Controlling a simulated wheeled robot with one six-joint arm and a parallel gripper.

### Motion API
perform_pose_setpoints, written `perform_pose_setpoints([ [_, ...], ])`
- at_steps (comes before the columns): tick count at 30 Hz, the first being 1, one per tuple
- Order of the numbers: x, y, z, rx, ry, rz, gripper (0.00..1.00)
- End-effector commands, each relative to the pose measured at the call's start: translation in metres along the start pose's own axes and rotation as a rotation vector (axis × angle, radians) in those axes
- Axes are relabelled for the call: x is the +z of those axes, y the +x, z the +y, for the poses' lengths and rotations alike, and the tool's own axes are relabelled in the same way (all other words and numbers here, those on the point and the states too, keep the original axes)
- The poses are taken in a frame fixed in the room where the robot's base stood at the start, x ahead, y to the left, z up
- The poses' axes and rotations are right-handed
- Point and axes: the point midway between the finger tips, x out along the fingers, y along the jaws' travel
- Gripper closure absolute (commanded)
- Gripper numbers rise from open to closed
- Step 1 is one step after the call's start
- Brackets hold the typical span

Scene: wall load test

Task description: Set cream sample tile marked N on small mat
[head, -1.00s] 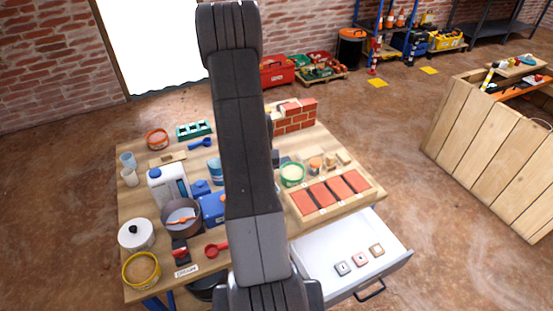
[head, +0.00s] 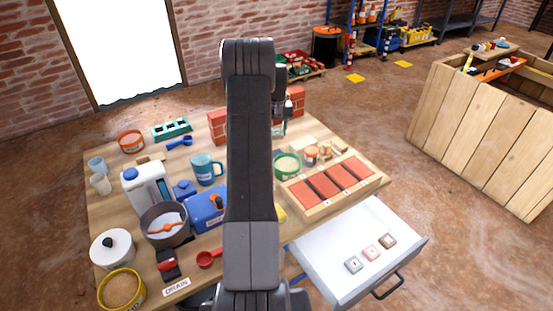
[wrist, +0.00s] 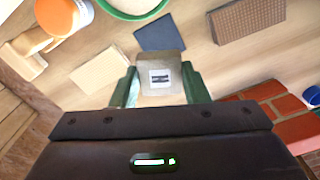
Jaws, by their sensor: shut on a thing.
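My gripper (wrist: 162,88) is shut on the cream sample tile (wrist: 160,62), held between two green fingers in the wrist view. A dark mark on a pale label shows on the tile, seen sideways. A small dark blue mat (wrist: 158,32) lies just beyond the tile, partly covered by it in the picture. I cannot tell the tile's height above the table. In the head view my gripper (head: 279,128) shows just right of my arm, near the brick wall; the tile cannot be made out there.
A beige square (wrist: 101,70) and a brown textured block (wrist: 247,20) lie either side of the blue mat. The brick wall (wrist: 280,108) is close on the right. An orange-and-white tub (wrist: 64,14) and wooden pieces are left. The open drawer (head: 335,262) holds three tiles.

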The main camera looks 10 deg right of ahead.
Motion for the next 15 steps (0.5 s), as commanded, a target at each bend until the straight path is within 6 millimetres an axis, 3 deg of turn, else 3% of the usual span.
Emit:
perform_pose_setpoints([
  [7,0.001,0.044,0.0,0.0,0.0,-0.003,0.77],
  [15,0.001,0.074,0.0,0.0,0.0,-0.002,0.77],
])
